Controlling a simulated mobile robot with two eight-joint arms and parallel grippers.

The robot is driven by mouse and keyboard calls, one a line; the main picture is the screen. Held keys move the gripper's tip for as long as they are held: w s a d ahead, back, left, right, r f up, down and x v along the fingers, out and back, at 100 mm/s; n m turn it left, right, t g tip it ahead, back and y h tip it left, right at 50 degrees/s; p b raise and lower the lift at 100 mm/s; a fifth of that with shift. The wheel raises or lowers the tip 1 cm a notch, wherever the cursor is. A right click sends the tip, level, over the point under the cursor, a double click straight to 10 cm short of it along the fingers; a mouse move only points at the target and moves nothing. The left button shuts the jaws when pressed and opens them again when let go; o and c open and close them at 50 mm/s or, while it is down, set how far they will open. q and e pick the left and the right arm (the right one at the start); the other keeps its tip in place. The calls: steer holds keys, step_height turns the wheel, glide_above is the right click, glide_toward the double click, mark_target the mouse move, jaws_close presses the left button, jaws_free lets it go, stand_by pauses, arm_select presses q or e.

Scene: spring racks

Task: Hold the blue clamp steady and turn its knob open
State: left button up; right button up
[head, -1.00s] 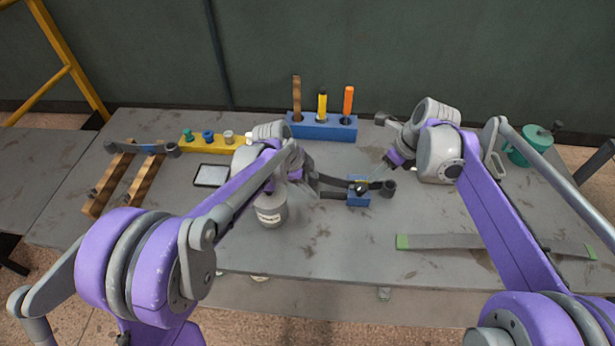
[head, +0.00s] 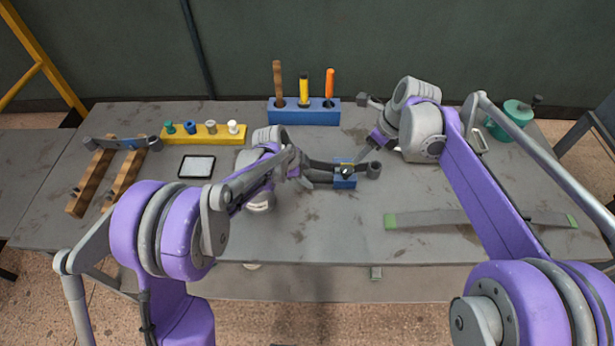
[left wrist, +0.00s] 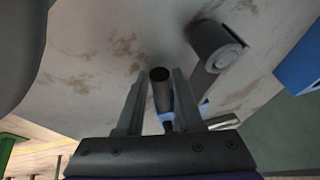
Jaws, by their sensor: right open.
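The blue clamp (head: 345,182) sits on the grey table, a small blue block with a dark bar and a dark round cylinder (head: 374,169) at its right. My left gripper (head: 325,174) reaches the clamp from the left.
A blue tool block (head: 304,117) with several upright handles stands behind. A yellow rack (head: 205,138) with pegs, a tablet (head: 197,167) and a wooden rack (head: 122,180) are at left. A flat green-ended strip (head: 440,219) lies front right. A green mug (head: 510,125) stands back right.

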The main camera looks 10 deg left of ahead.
mark_target(347, 169)
arm_select(q)
jaws_close()
stand_by(1.0)
arm_select(e)
steer(key=shift+o, duration=2.1)
steer(key=shift+w+a+r+n, duration=0.1)
steer(key=shift+w+a+n, duration=0.15)
steer(key=shift+n, duration=0.25)
steer(key=w+a+r+n+g+h, duration=0.2)
steer(key=a+n+h, duration=0.1)
steer(key=n, duration=0.6)
step_height(347, 169, down, 11)
steer(key=shift+s+f, duration=0.1)
steer(key=shift+f, duration=0.1)
